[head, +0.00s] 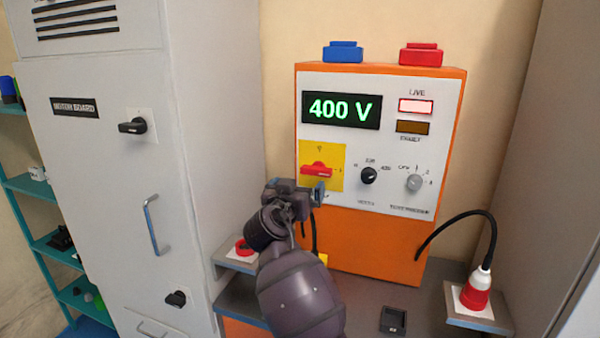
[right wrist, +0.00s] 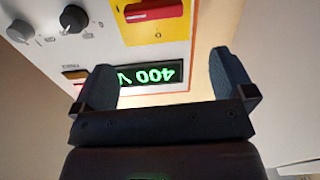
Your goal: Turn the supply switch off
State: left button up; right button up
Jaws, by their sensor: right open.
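The supply switch is a red rotary handle (head: 316,169) on a yellow plate (head: 335,152) at the lower left of the orange unit's white panel. Its handle lies about horizontal. In the right wrist view, which is upside down, the red handle (right wrist: 153,10) shows at the top edge, partly cut off. My right gripper (head: 318,191) is just below and in front of the switch in the head view. My left gripper is not in view.
The display (head: 341,109) reads 400 V and the LIVE lamp (head: 415,106) is lit. A black knob (head: 369,175) and a grey knob (head: 414,183) sit right of the switch. A grey motor-board cabinet (head: 100,200) stands left. A red-and-white plug (head: 476,290) stands lower right.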

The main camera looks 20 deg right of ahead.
aim_at(315, 170)
jog(key=shift+m, duration=0.4)
jog(key=x, duration=1.1)
jog(key=shift+s+d+f+p, duration=0.2)
jog(key=shift+d+p, duration=0.15)
jog(key=shift+p, duration=0.05)
jog(key=c, duration=0.6)
